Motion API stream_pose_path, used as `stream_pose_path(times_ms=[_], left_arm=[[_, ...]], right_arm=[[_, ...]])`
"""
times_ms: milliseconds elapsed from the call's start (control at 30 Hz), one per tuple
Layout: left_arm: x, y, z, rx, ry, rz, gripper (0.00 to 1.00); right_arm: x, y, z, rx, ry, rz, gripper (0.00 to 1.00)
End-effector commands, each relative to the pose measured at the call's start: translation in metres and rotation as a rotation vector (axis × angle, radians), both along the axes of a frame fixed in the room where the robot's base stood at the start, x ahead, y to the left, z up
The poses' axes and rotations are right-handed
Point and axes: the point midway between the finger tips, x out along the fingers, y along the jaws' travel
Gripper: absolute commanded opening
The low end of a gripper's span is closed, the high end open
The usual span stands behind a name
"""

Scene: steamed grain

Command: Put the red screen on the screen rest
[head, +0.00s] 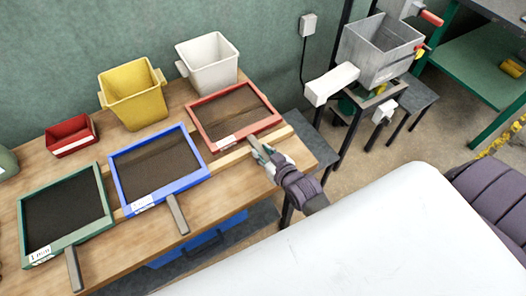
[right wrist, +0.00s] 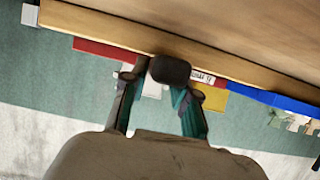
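The red screen (head: 193,107), a red frame around dark mesh, lies on the wooden table at the right end of the row. Its grey handle (head: 267,155) points toward the front edge. My right gripper (head: 274,163) is at the handle. In the right wrist view its fingers (right wrist: 160,88) close in on both sides of the dark handle end (right wrist: 170,70) and appear to touch it. A pale wooden strip (head: 231,160) runs along the table by the screens; I cannot tell whether it is the screen rest. My left gripper is out of view.
A blue screen (head: 150,200) and a green screen (head: 95,232) lie to the left. A white bin (head: 210,75), yellow bin (head: 137,107) and red bin (head: 73,143) stand behind. A grey hopper machine (head: 377,60) stands to the right, past a floor gap.

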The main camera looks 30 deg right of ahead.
Motion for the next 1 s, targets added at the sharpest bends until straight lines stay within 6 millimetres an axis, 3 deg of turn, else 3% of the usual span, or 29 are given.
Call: stream_pose_path(times_ms=[33, 100, 467, 567, 1000], left_arm=[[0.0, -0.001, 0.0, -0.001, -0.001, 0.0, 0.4], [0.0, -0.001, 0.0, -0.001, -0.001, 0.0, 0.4], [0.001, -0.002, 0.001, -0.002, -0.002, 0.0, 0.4], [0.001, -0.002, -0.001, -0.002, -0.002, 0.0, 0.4], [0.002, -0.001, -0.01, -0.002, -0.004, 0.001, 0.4]], right_arm=[[0.0, 0.0, 0.0, 0.0, 0.0, 0.0, 0.4], [0.0, 0.0, 0.001, 0.0, 0.0, 0.0, 0.51], [-0.002, 0.0, 0.003, 0.0, 0.0, 0.0, 0.52], [-0.013, -0.001, 0.006, 0.0, 0.001, 0.0, 0.52], [-0.094, -0.007, 0.038, -0.001, 0.002, 0.0, 0.52]])
